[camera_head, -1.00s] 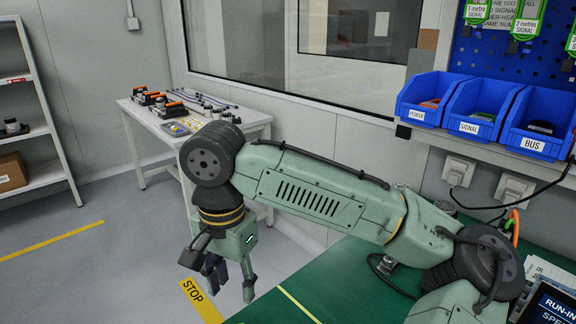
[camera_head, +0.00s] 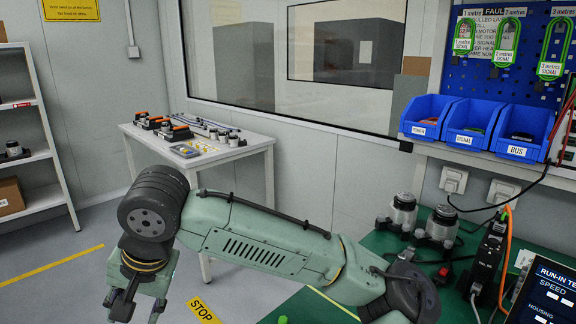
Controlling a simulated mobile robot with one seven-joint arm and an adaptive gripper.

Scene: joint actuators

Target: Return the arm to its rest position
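My arm stretches from the lower right to the lower left over the green worktable (camera_head: 300,306). My gripper (camera_head: 138,312) hangs at the lower left, pointing down, beyond the table's left end. Its fingers look spread apart, with nothing visible between them; the tips are cut off by the bottom edge of the picture.
Two actuators (camera_head: 441,226) (camera_head: 403,213) stand on the green table, beside a black power strip (camera_head: 488,258) and cables. Blue bins (camera_head: 474,124) sit on a shelf above. A white side table (camera_head: 262,146) holds parts behind my arm. A screen (camera_head: 550,292) stands lower right.

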